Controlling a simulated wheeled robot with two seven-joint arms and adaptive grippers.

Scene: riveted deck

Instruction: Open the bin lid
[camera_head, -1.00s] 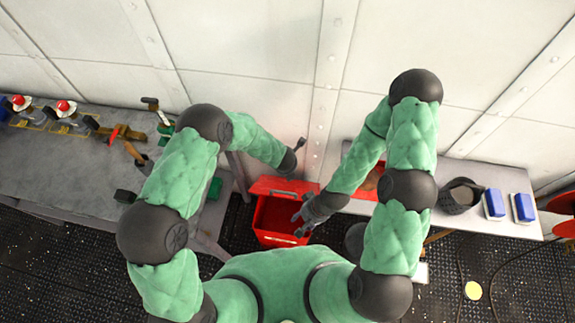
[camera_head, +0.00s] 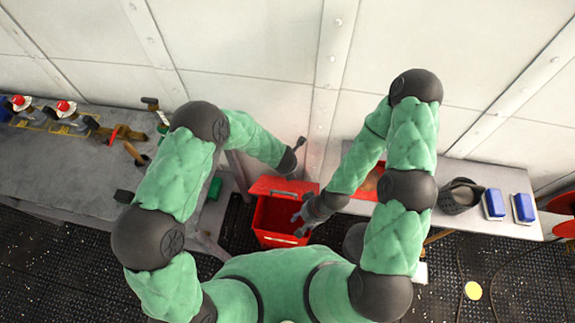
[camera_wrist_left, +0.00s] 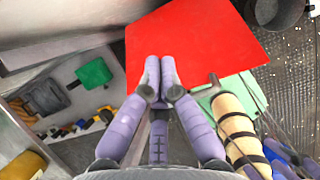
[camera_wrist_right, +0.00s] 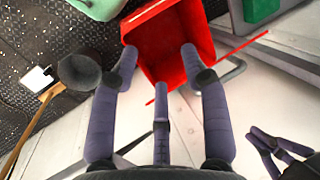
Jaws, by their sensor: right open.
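The red bin (camera_head: 275,238) stands on the floor between the two benches, its inside showing. Its red lid (camera_head: 263,185) is raised at the wall side, with a grey handle near the bin. My right gripper (camera_head: 301,222) is open over the right part of the bin mouth. In the right wrist view its open fingers (camera_wrist_right: 158,56) point into the bin (camera_wrist_right: 165,42), and the lid shows as a thin red edge. My left gripper (camera_head: 299,142) is near the wall, above and behind the lid. In the left wrist view its fingertips (camera_wrist_left: 159,66) are together, in front of the lid's broad face (camera_wrist_left: 210,35).
The left bench (camera_head: 50,170) holds tools and red-topped items. The right bench (camera_head: 510,178) holds a dark round container (camera_head: 460,196) and two blue-and-white blocks (camera_head: 523,208). The wall is close behind the bin.

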